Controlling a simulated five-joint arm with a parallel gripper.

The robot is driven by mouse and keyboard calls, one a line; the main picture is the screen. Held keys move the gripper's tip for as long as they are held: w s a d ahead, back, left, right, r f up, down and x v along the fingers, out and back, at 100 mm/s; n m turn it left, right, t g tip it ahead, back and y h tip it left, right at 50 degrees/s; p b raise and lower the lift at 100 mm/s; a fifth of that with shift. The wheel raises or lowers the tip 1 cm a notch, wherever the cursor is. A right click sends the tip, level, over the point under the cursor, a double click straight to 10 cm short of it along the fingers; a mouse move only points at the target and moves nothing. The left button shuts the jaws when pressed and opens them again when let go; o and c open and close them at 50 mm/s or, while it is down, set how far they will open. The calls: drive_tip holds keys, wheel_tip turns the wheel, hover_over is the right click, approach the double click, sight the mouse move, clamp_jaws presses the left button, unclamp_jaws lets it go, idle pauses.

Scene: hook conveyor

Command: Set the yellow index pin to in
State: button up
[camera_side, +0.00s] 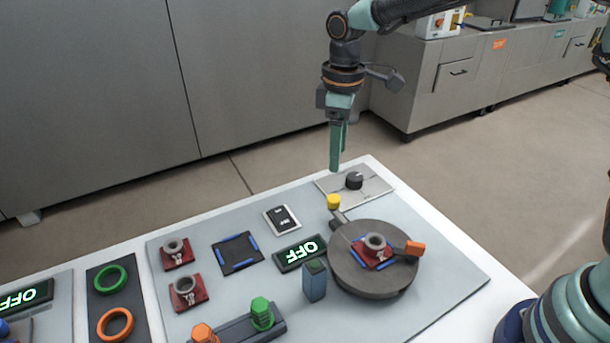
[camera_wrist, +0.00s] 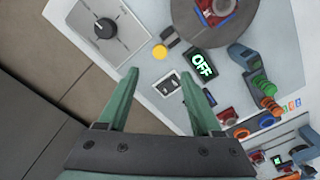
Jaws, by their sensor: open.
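The yellow index pin (camera_side: 333,202) stands at the back edge of the dark round turntable (camera_side: 345,277), beside a small grey bracket. In the wrist view the yellow pin (camera_wrist: 160,52) shows as a round yellow knob ahead of my fingers. My gripper (camera_side: 335,168) hangs above the back of the board, pointing down, over and slightly behind the pin and apart from it. In the wrist view my gripper (camera_wrist: 160,82) has its two green fingers spread with nothing between them. Whether the pin is in or out I cannot tell.
A black dial (camera_side: 354,180) on a light plate is close behind the pin. A red fixture (camera_side: 371,254) with a grey ring and an orange tab (camera_side: 414,248) sit on the turntable. A display reading OFF (camera_side: 300,253), a rocker switch (camera_side: 283,219) and a blue post (camera_side: 315,282) stand nearby.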

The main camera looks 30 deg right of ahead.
sight(335, 198)
wheel_tip(335, 198, down, 11)
drive_tip(key=shift+f, duration=0.2)
drive_tip(key=shift+c, duration=0.3)
clamp_jaws()
